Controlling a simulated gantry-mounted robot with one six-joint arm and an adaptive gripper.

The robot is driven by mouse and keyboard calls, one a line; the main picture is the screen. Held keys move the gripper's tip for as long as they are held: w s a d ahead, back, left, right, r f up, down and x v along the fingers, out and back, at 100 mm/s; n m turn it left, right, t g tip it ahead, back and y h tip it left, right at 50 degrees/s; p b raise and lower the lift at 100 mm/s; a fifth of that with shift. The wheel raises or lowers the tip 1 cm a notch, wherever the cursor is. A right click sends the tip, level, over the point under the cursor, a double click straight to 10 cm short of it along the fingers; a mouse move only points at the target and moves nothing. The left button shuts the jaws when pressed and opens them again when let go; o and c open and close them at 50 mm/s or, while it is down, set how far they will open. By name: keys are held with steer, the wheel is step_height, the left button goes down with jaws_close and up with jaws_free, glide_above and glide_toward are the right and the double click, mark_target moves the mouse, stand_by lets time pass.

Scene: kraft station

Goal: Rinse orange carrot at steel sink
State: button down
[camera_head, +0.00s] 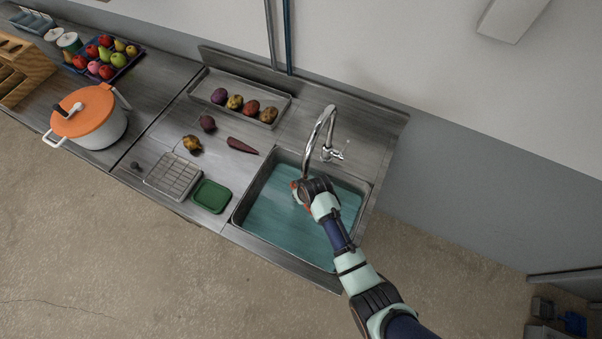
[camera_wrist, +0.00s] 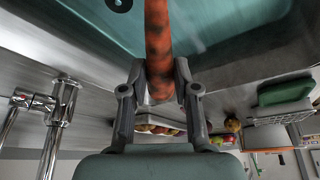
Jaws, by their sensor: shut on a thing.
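My gripper (camera_wrist: 160,90) is shut on the orange carrot (camera_wrist: 158,45), which has dark dirt-like patches along it in the wrist view. In the head view my gripper (camera_head: 303,190) is over the steel sink (camera_head: 241,213), near its back edge and under the faucet spout. Only a small orange bit of the carrot (camera_head: 294,186) shows there; my gripper hides the rest. The chrome faucet (camera_head: 328,130) stands behind the sink, and it also shows at the left of the wrist view (camera_wrist: 62,105). The sink basin has a teal look. I cannot tell whether water runs.
A purple carrot (camera_head: 241,146), a dark beet-like root (camera_head: 207,123) and a dirty yellowish one (camera_head: 192,144) lie left of the sink. A tray (camera_head: 196,90) of vegetables is behind.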

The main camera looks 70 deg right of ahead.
step_height(320, 180, down, 14)
steer(key=b, duration=1.2)
steer(key=shift+a+r, duration=0.15)
steer(key=shift+r, duration=0.05)
